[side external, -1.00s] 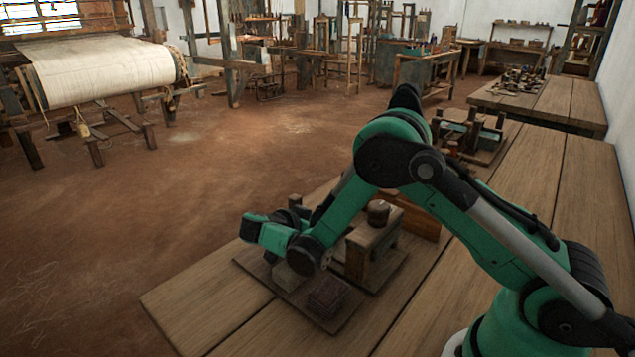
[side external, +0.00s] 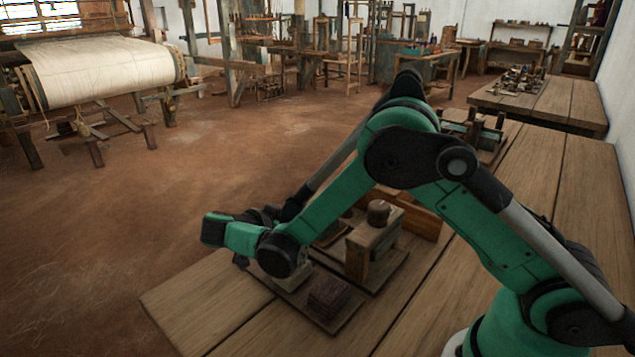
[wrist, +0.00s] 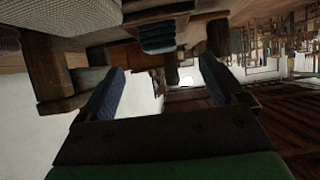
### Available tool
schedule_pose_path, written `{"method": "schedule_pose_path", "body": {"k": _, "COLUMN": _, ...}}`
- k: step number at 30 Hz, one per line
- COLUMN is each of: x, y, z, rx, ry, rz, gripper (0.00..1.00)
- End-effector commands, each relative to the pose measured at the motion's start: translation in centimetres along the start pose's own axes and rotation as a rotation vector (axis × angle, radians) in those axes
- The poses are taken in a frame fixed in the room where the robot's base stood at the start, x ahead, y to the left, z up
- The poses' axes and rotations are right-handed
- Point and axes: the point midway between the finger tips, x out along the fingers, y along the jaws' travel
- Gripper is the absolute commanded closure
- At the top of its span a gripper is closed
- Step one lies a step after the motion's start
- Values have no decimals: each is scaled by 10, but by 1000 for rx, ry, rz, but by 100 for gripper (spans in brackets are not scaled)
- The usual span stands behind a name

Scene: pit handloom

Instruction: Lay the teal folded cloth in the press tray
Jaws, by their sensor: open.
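The teal folded cloth (wrist: 157,37) shows in the wrist view at upper middle, with a ribbed edge of stacked folds, in or against dark wood. In the side view I cannot make it out; my arm may hide it. My gripper (wrist: 157,68) is open and empty. Its two blue fingers are spread, and the cloth appears ahead of them, between their directions and apart from them. A wooden press-like frame (side external: 365,252) with a dark round knob stands on the bench in the side view. I cannot tell which part is the press tray.
A dark brown folded stack (side external: 329,297) lies on a thin board beside the press frame. A pale stack (side external: 292,277) is partly behind my wrist. A pale woven piece (wrist: 60,14) is close at the wrist view's upper left. The bench's front left is bare.

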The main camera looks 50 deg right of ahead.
Motion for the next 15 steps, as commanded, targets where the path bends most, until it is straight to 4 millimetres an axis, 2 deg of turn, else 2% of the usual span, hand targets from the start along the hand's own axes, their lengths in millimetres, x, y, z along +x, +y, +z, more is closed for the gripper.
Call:
{"method": "schedule_pose_path", "body": {"k": 3, "x": -26, "y": 0, "z": 0, "rx": -2, "ry": 0, "rz": -4, "gripper": 10}}
{"method": "schedule_pose_path", "body": {"k": 6, "x": -40, "y": 0, "z": 0, "rx": 0, "ry": 1, "rz": -3, "gripper": 10}}
{"method": "schedule_pose_path", "body": {"k": 11, "x": -52, "y": 0, "z": -3, "rx": -21, "ry": -13, "rz": -4, "gripper": 10}}
{"method": "schedule_pose_path", "body": {"k": 15, "x": -51, "y": 2, "z": -20, "rx": -169, "ry": -104, "rz": -41, "gripper": 10}}
